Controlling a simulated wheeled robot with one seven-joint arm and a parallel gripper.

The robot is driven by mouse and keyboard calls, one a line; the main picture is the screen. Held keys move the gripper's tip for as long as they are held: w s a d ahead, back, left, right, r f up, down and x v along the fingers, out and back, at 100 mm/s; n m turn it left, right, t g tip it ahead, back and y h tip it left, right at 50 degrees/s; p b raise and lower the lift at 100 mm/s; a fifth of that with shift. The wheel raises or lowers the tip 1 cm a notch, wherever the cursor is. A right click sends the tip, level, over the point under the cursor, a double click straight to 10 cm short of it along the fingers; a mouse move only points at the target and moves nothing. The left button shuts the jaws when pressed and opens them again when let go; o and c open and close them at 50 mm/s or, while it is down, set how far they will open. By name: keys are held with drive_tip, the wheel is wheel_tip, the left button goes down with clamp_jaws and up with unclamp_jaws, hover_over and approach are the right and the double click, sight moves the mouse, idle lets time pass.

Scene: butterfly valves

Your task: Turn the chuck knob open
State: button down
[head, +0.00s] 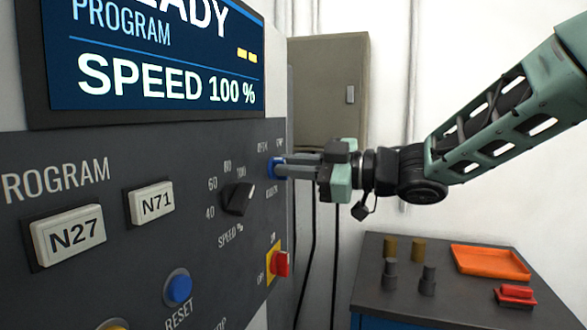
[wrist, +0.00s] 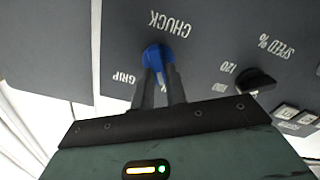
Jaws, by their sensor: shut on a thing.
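The chuck knob (wrist: 157,57) is a blue knob on the dark grey control panel (wrist: 125,60). The CHUCK label is printed beside it, upside down in the wrist view, with GRIP to its lower left. In the head view the knob (head: 272,168) sits at the panel's right part and is partly hidden by the fingers. My gripper (head: 283,167) reaches it from the right. Its two fingers (wrist: 159,84) are shut on the blue knob. The knob's pointer direction is hard to make out behind the fingers.
A black speed knob (head: 238,199) is left of the chuck knob. A red and yellow switch (head: 279,263) and blue reset button (head: 178,288) are below. A screen (head: 150,55) is above. A dark table (head: 450,300) holds an orange tray (head: 490,262) and several small parts.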

drive_tip(key=c, duration=1.4)
unclamp_jaws()
drive_tip(key=shift+c, duration=0.2)
drive_tip(key=shift+d, duration=0.1)
drive_tip(key=b+v, duration=0.3)
drive_tip(key=v, duration=1.4)
